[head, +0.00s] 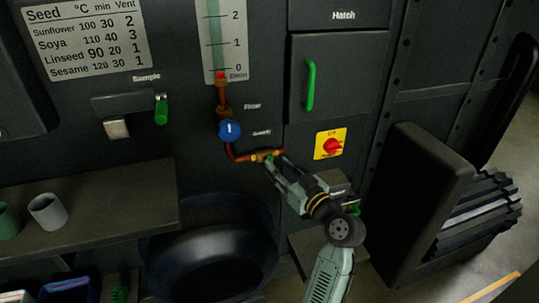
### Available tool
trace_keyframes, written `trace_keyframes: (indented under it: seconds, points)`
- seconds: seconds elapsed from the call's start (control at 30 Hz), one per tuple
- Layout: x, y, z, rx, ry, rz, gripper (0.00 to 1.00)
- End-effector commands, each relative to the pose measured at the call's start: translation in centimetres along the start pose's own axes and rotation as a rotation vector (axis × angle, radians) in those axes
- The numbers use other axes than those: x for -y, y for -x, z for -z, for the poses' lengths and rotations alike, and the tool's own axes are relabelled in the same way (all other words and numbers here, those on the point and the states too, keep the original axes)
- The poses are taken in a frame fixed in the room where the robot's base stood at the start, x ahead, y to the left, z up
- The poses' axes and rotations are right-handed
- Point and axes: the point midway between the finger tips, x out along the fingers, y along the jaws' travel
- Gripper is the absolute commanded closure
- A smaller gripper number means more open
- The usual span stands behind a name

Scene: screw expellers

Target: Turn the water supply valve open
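The water supply valve (264,155) is a small brass fitting on a copper pipe (232,153), under a small label that seems to read "Supply". My gripper (273,164) reaches up to it from the lower right, with its fingertips at the fitting. The fingers hide part of the valve, and its handle is not clearly visible. I cannot tell whether the fingers touch it or are closed on it. A flow gauge (215,45) stands above the pipe, with its red float (220,75) at the 0 mark.
A blue round knob (229,130) sits on the pipe just left of the valve. A red-and-yellow switch (332,145) and a hatch with a green handle (310,85) are to the right. A black round bowl (215,250) is below. A shelf (110,215) with cups is at left.

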Motion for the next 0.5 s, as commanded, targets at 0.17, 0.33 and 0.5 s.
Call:
trace_keyframes:
  seconds: [0.17, 0.33, 0.5]
  points:
    - [0.1, -3.2, 0.2, 0.001, -0.002, 0.002, 0.66]
    - [0.0, -4.8, 0.1, 0.000, -0.001, 0.000, 0.66]
    - [0.0, -5.2, 0.0, 0.000, 0.000, -0.001, 0.66]
